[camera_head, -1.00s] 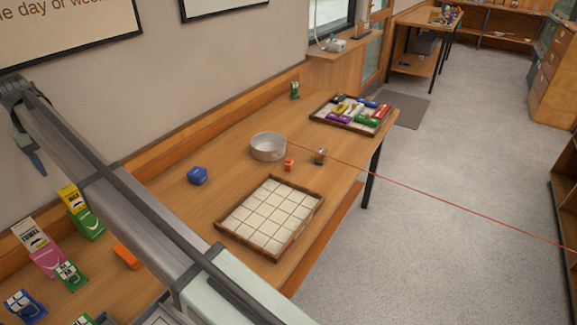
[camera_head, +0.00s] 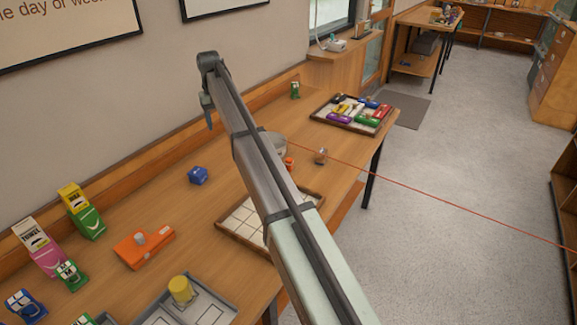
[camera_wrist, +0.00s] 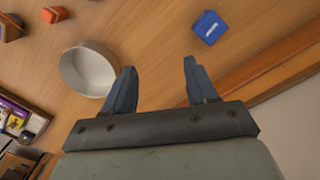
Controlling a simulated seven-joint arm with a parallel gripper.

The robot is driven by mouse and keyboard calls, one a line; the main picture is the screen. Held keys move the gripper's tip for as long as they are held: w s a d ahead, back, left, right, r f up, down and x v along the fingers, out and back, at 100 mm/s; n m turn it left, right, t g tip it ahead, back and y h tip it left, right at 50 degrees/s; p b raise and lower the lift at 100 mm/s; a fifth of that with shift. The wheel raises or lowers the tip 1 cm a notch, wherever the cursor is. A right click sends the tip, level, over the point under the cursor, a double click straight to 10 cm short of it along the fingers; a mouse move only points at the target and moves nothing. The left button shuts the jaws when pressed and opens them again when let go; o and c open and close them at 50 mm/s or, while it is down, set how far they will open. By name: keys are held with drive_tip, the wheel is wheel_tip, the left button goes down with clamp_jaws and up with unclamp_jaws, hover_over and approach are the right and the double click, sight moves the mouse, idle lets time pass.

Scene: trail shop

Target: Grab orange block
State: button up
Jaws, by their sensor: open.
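The orange block (camera_head: 289,163) is a small cube on the wooden table beside the round bowl (camera_head: 279,147), partly hidden by my arm in the head view. In the wrist view the orange block (camera_wrist: 53,14) lies at the top left, beyond the pale bowl (camera_wrist: 88,70). My gripper (camera_wrist: 160,65) is open and empty, with its two blue-grey fingers spread above the table. In the head view my gripper (camera_head: 209,118) hangs to the left of the block, apart from it and toward the wall side.
A blue block (camera_head: 198,175) sits on the table left of the bowl. A small dark-sided cube (camera_head: 321,156) stands right of the orange block. A gridded tray (camera_head: 240,235) is in front, and a tray of coloured items (camera_head: 318,115) is behind. Boxes and a larger orange item (camera_head: 143,248) are at the left.

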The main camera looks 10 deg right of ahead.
drive_tip(key=d+f+m, duration=0.2)
drive_tip(key=d+f, duration=0.1)
drive_tip(key=d, duration=1.3)
drive_tip(key=m, duration=2.6)
hover_over(289, 159)
wheel_tip(289, 159, down, 4)
drive_tip(key=shift+t, duration=0.3)
drive_tip(key=f, duration=0.8)
drive_tip(key=shift+s+d, duration=0.15)
drive_tip(key=shift+d, duration=0.15)
drive_tip(key=shift+w+a+f, duration=0.1)
drive_tip(key=shift+a+f, duration=0.05)
drive_tip(key=shift+f, duration=1.25)
drive_tip(key=shift+w+a+f, duration=0.1)
drive_tip(key=shift+a+f, duration=0.05)
drive_tip(key=shift+f, duration=1.2)
drive_tip(key=c, duration=1)
